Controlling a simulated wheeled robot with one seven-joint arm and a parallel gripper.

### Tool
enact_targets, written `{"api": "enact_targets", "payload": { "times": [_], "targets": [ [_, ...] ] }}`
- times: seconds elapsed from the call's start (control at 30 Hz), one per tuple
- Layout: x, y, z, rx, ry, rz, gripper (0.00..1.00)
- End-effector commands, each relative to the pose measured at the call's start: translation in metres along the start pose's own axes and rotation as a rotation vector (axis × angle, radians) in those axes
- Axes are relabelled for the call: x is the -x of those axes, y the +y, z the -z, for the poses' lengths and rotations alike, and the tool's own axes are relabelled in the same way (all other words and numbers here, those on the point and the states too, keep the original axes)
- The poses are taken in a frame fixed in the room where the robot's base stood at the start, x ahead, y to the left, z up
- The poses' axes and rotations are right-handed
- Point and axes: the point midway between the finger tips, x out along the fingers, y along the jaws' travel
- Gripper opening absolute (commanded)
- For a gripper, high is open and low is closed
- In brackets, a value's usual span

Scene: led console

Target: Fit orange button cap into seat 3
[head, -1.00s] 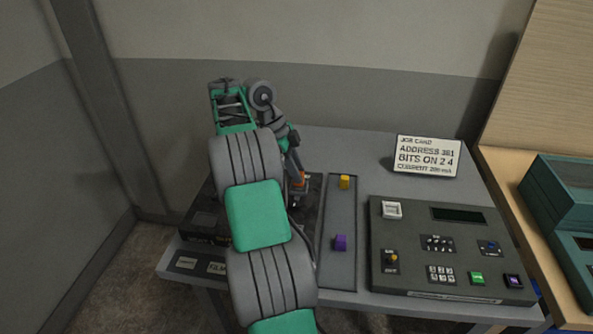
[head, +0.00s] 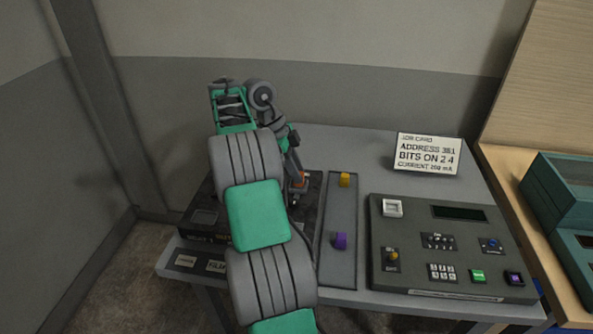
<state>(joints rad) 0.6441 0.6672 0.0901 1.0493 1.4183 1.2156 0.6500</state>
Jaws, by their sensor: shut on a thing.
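My gripper (head: 298,188) is at the end of my arm, low over the right part of a dark panel (head: 312,200). Its jaws are shut on a small orange piece (head: 302,178), which appears to be the orange button cap; it is mostly hidden by the fingers and arm. My arm covers most of the panel, so I cannot make out seat 3. I cannot tell whether the cap touches the panel.
A grey tray (head: 338,212) right of the panel holds a yellow cap (head: 345,180) and a purple cap (head: 340,240). Further right are a grey console (head: 450,255) with buttons and a job card (head: 428,153). Labels lie along the table's front edge.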

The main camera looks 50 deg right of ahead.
Motion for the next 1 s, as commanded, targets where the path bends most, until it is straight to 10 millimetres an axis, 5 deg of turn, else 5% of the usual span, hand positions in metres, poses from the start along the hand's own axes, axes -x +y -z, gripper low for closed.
{"api": "enact_targets", "payload": {
  "times": [1.0],
  "targets": [
    [-0.012,0.000,-0.005,-0.001,0.000,0.000,0.00]
  ]
}}
